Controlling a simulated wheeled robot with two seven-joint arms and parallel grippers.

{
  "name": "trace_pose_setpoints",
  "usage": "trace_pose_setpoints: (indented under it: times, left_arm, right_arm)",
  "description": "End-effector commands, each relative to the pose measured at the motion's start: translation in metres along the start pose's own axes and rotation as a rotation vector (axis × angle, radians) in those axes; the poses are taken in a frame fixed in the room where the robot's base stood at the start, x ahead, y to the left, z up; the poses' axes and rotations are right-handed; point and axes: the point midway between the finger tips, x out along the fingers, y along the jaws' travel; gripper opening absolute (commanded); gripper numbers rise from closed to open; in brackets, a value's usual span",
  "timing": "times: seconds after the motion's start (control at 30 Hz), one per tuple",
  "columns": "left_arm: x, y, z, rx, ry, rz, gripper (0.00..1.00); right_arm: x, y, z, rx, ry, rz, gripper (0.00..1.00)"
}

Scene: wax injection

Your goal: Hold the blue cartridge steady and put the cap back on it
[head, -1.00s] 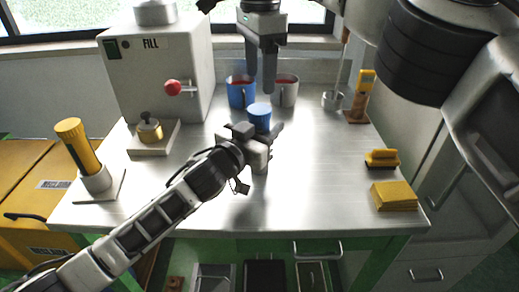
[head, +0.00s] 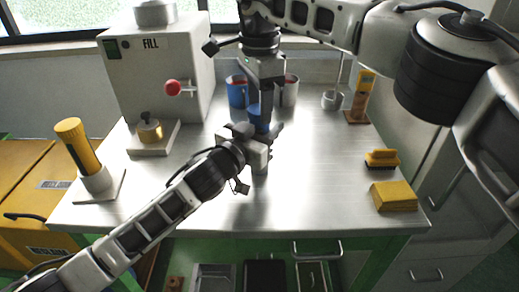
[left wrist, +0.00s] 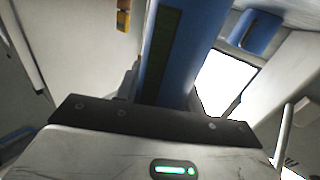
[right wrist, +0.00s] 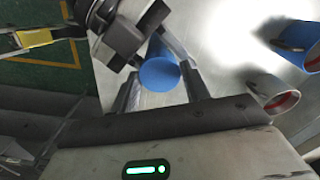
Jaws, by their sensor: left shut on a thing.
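The blue cartridge (head: 254,112) stands upright above the middle of the table. My left gripper (head: 258,138) is shut on it; its blue side with a dark strip fills the middle of the left wrist view (left wrist: 185,50). My right gripper (head: 263,122) points down from above, its fingers around the cartridge's upper end. In the right wrist view a smooth, round blue top (right wrist: 160,76) lies between the right fingers, with small gaps on both sides. I cannot tell whether this top is the cap or the cartridge's own end. No separate cap shows.
A blue mug (head: 237,92) and a grey mug (head: 289,92) with red contents stand close behind. The FILL machine (head: 160,75) is at back left. A yellow cylinder (head: 75,143) stands left; a yellow block (head: 393,196) lies right. The front table is clear.

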Motion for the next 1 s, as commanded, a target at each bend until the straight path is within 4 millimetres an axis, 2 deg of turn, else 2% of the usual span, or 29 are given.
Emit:
trace_pose_setpoints:
  times: [0.27, 0.37, 0.6, 0.7, 1.0]
  left_arm:
    - [0.0000, 0.0002, 0.0008, 0.000, -0.001, 0.000, 0.00]
    - [0.0000, 0.0002, 0.0007, 0.000, -0.001, 0.000, 0.00]
    - [0.0000, 0.0002, 0.0008, 0.000, -0.001, 0.000, 0.00]
    - [0.0000, 0.0002, 0.0008, 0.000, -0.001, 0.000, 0.00]
    - [0.0000, 0.0002, 0.0008, 0.000, -0.001, 0.000, 0.00]
  right_arm:
    - [-0.0004, -0.0001, 0.0003, 0.039, 0.000, -0.001, 0.18]
    - [-0.0003, 0.0000, 0.0003, 0.186, -0.001, -0.001, 0.18]
    - [-0.0001, 0.0001, 0.0002, 0.678, 0.000, -0.001, 0.18]
    - [0.0000, 0.0002, 0.0003, 0.797, 0.000, -0.002, 0.18]
    - [-0.0001, 0.0002, 0.0003, 0.847, -0.001, -0.002, 0.18]
